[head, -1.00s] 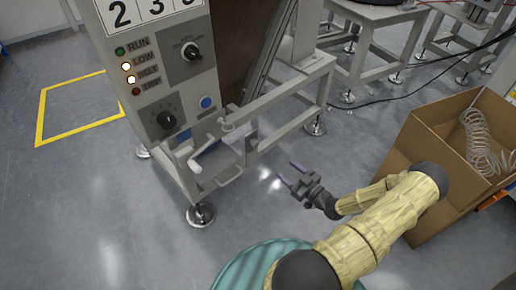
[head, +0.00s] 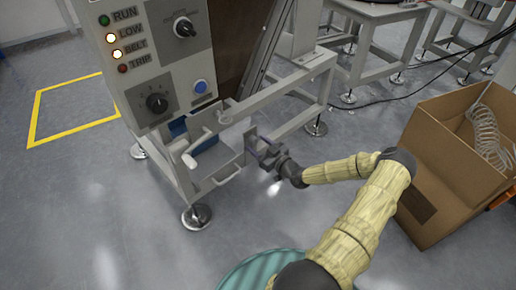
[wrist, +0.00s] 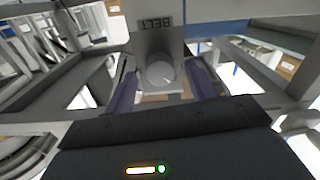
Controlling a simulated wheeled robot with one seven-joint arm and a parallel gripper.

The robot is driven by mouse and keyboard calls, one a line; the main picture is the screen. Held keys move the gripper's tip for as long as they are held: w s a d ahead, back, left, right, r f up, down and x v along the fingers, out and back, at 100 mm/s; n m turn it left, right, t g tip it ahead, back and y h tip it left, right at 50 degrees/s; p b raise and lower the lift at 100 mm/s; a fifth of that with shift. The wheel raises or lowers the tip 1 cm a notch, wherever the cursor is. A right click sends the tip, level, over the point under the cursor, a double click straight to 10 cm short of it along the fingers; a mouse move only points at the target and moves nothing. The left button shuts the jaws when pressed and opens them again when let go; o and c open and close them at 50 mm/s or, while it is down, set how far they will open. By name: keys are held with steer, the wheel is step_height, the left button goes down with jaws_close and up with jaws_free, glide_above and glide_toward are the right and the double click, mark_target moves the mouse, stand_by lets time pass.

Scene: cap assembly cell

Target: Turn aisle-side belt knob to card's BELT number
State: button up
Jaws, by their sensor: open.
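In the wrist view a round grey knob (wrist: 160,74) with a pale pointer mark sits on a grey plate (wrist: 152,42). The plate is labelled BELT, upside down in this view. My gripper (wrist: 161,66) is open, one finger on each side of the knob; I cannot tell whether they touch it. In the head view my gripper (head: 262,152) is beside the machine's lower frame, right of the crank handle, and hides the knob there. The card with the BELT number cannot be made out in either current view.
LOW and BELT lamps glow. A crank handle (head: 190,160) juts forward. A cardboard box (head: 440,165) stands right.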

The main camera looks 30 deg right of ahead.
steer(key=shift+w, duration=0.25)
steer(key=c, duration=1)
steer(key=shift+m, duration=0.3)
steer(key=m+p, duration=0.1)
steer(key=m, duration=0.2)
steer(key=shift+r, duration=0.1)
steer(key=shift+d+m+p, duration=0.1)
steer(key=shift+m+p, duration=0.7)
steer(key=shift+m, duration=1.3)
